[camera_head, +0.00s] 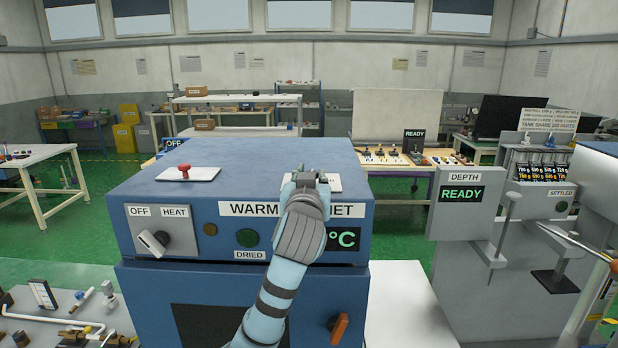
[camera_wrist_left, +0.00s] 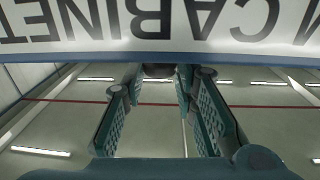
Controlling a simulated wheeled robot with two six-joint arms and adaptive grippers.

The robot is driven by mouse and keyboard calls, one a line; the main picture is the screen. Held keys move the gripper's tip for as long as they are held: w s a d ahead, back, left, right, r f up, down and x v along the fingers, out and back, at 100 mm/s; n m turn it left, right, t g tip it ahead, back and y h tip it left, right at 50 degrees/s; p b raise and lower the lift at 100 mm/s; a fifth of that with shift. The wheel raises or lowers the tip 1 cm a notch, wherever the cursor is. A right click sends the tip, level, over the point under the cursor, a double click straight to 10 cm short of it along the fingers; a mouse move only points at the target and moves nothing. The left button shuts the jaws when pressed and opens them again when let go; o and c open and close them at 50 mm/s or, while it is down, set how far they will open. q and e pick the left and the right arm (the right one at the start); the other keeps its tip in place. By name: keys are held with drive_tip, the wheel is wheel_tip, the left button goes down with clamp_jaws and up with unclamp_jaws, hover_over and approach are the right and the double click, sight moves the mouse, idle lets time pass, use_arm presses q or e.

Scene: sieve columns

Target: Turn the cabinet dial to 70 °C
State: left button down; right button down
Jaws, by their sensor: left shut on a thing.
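The blue warm cabinet (camera_head: 160,190) stands in front of me, with its name label also upside down in the left wrist view (camera_wrist_left: 160,20). My left gripper (camera_head: 309,176) is at a pale plate (camera_head: 333,183) on the cabinet top. It is shut on the dial, which it mostly hides. In the left wrist view a dark rounded part (camera_wrist_left: 158,70) shows between the fingers (camera_wrist_left: 160,95). The green display (camera_head: 347,239) shows "°C", but my arm covers its digits. My right gripper is not in view.
A red knob (camera_head: 184,169) stands on the cabinet top at the left. The front has an OFF/HEAT switch (camera_head: 152,243), a dark green DRIED lamp (camera_head: 247,238) and an orange handle (camera_head: 340,328). A grey DEPTH station reading READY (camera_head: 461,194) stands to the right.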

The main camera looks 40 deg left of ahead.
use_arm(q)
drive_tip(key=n+g+y, duration=0.1)
drive_tip(key=g+y, duration=0.1)
drive_tip(key=n+y, duration=0.1)
drive_tip(key=shift+w+d+n+g, duration=0.25)
drive_tip(key=shift+d+n+g, duration=0.05)
drive_tip(key=shift+d+g, duration=0.1)
drive_tip(key=n+g+y+b, duration=0.1)
drive_tip(key=g, duration=0.1)
drive_tip(key=n+g+y, duration=0.1)
drive_tip(key=g, duration=0.1)
drive_tip(key=n+g+y+b, duration=0.1)
drive_tip(key=n, duration=0.1)
drive_tip(key=shift+w+d+f+g+y+b, duration=0.1)
drive_tip(key=shift+w+g+y+b, duration=0.2)
drive_tip(key=shift+w+g+y, duration=0.1)
drive_tip(key=shift+w+n+g+y, duration=0.2)
drive_tip(key=shift+n+g+y, duration=0.3)
drive_tip(key=shift+n+g, duration=1.3)
drive_tip(key=shift+g, duration=0.5)
drive_tip(key=c, duration=1.4)
unclamp_jaws()
drive_tip(key=shift+c, duration=0.2)
drive_tip(key=shift+o, duration=0.6)
drive_tip(key=shift+a, duration=0.2)
drive_tip(key=shift+d, duration=0.1)
